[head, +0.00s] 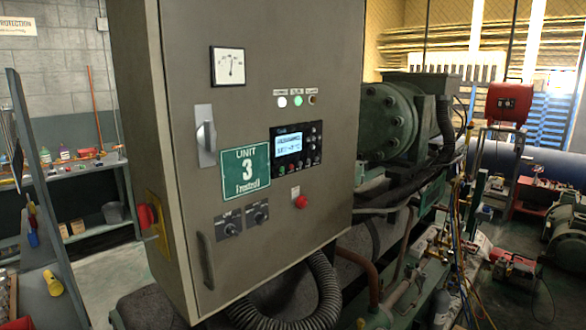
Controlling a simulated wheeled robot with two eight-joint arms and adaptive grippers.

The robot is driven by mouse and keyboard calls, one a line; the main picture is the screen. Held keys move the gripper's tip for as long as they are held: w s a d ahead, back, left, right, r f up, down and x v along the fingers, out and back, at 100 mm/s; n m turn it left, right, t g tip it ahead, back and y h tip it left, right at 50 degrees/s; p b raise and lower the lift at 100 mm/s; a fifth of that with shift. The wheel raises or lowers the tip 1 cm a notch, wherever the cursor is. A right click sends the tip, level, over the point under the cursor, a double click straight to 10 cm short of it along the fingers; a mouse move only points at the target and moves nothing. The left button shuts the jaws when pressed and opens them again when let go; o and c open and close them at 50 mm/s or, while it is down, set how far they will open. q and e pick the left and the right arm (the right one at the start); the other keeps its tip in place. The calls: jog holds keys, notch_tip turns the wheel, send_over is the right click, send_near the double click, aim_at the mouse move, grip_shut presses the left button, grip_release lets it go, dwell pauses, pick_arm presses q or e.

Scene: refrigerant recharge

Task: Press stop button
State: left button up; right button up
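The grey control cabinet (180,140) of Unit 3 fills the middle of the head view, with its door closed. A round red button (301,202) sits low on the right part of the door, under a small pale label; the label is too small to read. A small display panel (297,152) with a lit screen and small buttons is above it. A red rotary switch (146,216) on a yellow plate is on the cabinet's left side. Neither of my grippers shows in this view.
A green sign (245,168), a gauge (228,67) and two small knobs (243,219) are on the door. A green compressor (388,122) with pipes and hoses stands right of the cabinet. A shelf bench (85,172) is at the back left. Open floor (105,275) shows at the left.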

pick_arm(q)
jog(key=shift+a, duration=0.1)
